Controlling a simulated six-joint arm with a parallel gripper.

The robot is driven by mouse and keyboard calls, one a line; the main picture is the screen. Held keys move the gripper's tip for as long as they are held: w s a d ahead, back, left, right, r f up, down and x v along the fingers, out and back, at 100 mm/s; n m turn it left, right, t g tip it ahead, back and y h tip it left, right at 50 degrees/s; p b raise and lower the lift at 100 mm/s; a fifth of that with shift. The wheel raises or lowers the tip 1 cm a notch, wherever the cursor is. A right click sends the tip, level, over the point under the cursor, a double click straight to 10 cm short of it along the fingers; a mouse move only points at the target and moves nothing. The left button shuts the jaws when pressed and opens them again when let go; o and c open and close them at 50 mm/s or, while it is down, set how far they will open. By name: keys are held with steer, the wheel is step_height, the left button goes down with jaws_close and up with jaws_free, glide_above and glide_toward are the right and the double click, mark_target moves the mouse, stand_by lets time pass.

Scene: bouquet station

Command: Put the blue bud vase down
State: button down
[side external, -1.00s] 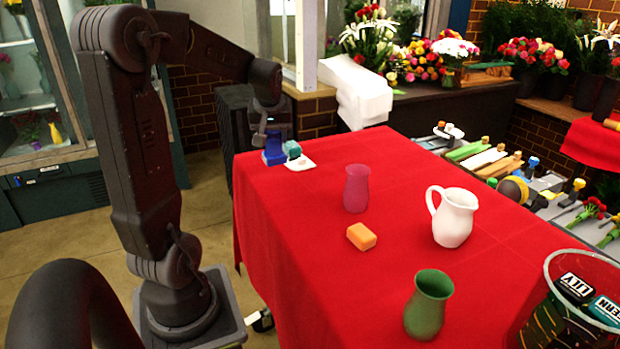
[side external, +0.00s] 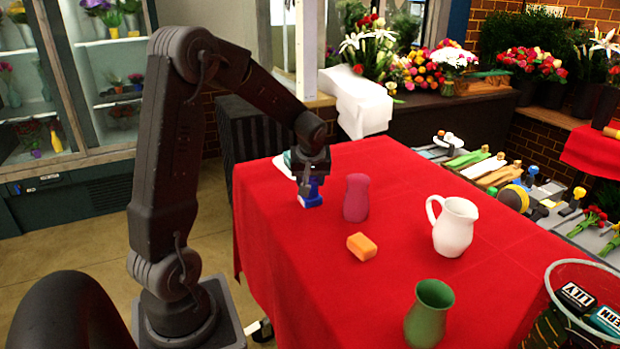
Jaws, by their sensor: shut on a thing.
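The blue bud vase (side external: 311,196) is at the far left part of the red-covered table, just left of the magenta vase. My gripper (side external: 307,180) points down over it and is shut on it, hiding much of its upper part. The vase looks upright, with its base at or just above the cloth; I cannot tell whether it touches.
The magenta vase (side external: 356,198) stands close on the right. A white flat piece (side external: 283,167) with a teal object (side external: 288,157) lies behind my gripper. An orange block (side external: 362,246), white pitcher (side external: 455,227) and green vase (side external: 429,313) stand nearer. Cloth left of the block is clear.

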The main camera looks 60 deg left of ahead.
steer(key=c, duration=0.5)
jaws_free()
steer(key=shift+f, duration=0.1)
steer(key=v, duration=1.2)
steer(key=s+d+m+t+h, duration=0.1)
steer(key=s+d+m, duration=0.3)
steer(key=d, duration=0.3)
steer(key=s+d+m+t+h, duration=0.1)
steer(key=s+d+m, duration=0.4)
steer(key=d, duration=0.3)
steer(key=s+d+m+t+h, duration=0.1)
steer(key=s+d+m, duration=0.3)
steer(key=d, duration=0.4)
steer(key=shift+s+d+r+t+h, duration=0.1)
steer(key=shift+s+r+t+h, duration=0.2)
steer(key=shift+s+t+h, duration=0.15)
